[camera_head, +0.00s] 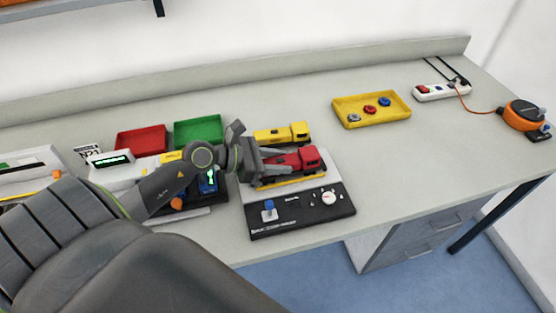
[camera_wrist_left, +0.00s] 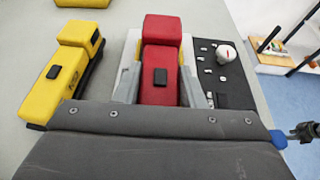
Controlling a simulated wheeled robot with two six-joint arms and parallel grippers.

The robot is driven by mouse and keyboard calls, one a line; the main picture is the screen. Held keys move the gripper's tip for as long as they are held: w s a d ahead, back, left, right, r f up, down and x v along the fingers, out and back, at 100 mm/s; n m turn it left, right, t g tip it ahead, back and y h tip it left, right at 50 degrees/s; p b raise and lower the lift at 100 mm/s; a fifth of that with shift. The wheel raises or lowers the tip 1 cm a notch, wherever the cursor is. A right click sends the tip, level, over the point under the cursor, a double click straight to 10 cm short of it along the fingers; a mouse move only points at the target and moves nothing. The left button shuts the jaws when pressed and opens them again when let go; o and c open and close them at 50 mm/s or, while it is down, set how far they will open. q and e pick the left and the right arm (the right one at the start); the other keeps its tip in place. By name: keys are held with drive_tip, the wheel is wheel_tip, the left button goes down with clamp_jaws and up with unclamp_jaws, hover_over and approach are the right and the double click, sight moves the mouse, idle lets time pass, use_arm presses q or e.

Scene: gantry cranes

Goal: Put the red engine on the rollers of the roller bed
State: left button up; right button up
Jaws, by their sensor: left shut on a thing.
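The red engine (camera_head: 309,158) is between the fingers of my left gripper (camera_head: 284,165), which is shut on it. In the left wrist view the red engine (camera_wrist_left: 162,35) points away, with a finger of the left gripper (camera_wrist_left: 160,85) along each side. The engine is over the roller bed (camera_head: 285,226), a pale unit with a black control panel and a yellow strip under the engine. The rollers are mostly hidden by the engine and gripper. I cannot tell whether the engine touches them.
A yellow engine (camera_head: 283,134) stands just behind the red one, close to my left gripper. Red (camera_head: 141,141) and green (camera_head: 199,131) trays are at the back left.

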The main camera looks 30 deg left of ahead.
use_arm(q)
drive_tip(key=shift+f, duration=0.15)
drive_tip(key=o, duration=1.2)
drive_tip(key=shift+c, duration=0.2)
drive_tip(key=shift+a+r, duration=0.1)
drive_tip(key=shift+r, duration=0.15)
